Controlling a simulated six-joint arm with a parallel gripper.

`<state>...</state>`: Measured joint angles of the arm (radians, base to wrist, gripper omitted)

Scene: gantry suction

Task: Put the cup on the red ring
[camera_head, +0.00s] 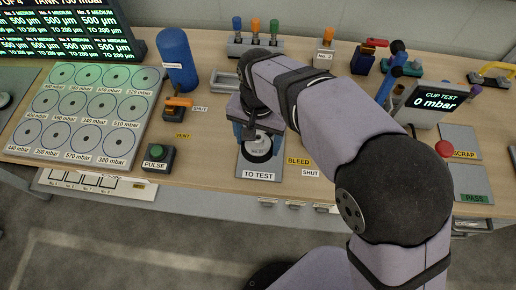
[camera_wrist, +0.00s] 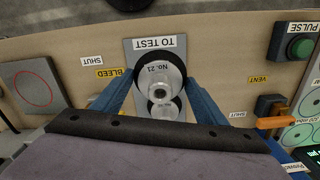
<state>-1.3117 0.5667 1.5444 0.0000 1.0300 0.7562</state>
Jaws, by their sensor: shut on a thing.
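The cup (camera_wrist: 158,76) is a pale suction cup with a black rim, marked No.21, with a fitting with a dark hole in its middle. It is at the grey TO TEST plate, also in the head view (camera_head: 259,149). My gripper (camera_wrist: 160,84) has its two blue fingers on either side of the cup, shut on it; the gripper also shows in the head view (camera_head: 257,137). I cannot tell whether the cup touches the plate. The red ring (camera_wrist: 33,93) is a thin outline on a grey plate at the left of the wrist view. My arm hides it in the head view.
The PULSE button box (camera_head: 157,157) and an orange-handled valve (camera_head: 176,105) stand left of the plate. A blue tank (camera_head: 178,60) is behind. BLEED and SHUT labels (camera_wrist: 107,72) lie between the cup and the red ring. The cup test display (camera_head: 437,101) stands at right.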

